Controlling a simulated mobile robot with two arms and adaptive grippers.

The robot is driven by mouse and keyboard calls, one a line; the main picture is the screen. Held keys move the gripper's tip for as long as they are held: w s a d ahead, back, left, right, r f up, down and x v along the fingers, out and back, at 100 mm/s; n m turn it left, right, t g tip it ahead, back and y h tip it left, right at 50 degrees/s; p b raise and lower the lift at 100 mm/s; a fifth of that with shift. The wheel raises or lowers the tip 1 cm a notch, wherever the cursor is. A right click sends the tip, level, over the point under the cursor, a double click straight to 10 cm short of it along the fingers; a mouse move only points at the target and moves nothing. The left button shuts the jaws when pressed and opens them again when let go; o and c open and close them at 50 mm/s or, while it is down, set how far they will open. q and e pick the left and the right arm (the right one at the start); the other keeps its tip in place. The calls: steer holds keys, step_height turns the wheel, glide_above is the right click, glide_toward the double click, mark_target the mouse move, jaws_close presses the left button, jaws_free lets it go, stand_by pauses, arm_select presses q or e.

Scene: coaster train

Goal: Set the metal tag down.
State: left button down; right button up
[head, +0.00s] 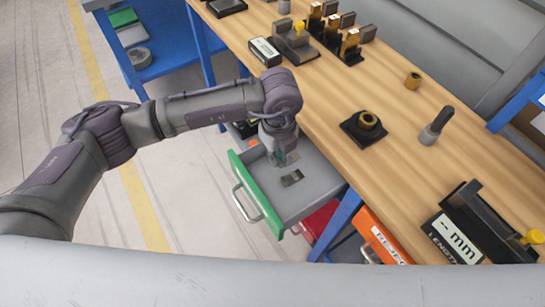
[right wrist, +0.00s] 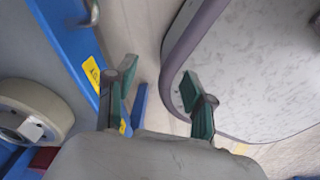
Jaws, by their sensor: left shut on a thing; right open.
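My left gripper (head: 279,158) points down into the open drawer (head: 317,177) in the head view. It is shut on a small grey piece, apparently the metal tag (head: 292,158), mostly hidden by the fingers. I cannot tell whether the tag touches the drawer floor. A small flat dark and silvery piece (head: 292,178) shows on the drawer floor just in front of the gripper. The drawer has a green front and a metal handle. My right gripper (right wrist: 158,86) is open and empty in the right wrist view, away from the drawer.
The wooden bench top (head: 390,95) lies right of the drawer. It bears a black block with a ring (head: 365,125), a grey cylinder with a dark handle (head: 436,126) and gauges.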

arm_select(q)
steer(key=w+a+f, duration=0.2)
steer(key=shift+w, duration=0.35)
steer(key=shift+w+f, duration=0.1)
steer(key=shift+f, duration=0.1)
step_height(320, 180, down, 3)
steer(key=shift+f+p, duration=0.1)
steer(key=shift+p, duration=0.3)
steer(key=shift+f, duration=0.3)
steer(key=c, duration=1.7)
jaws_free()
steer(key=shift+f, duration=0.15)
steer(key=o, duration=0.5)
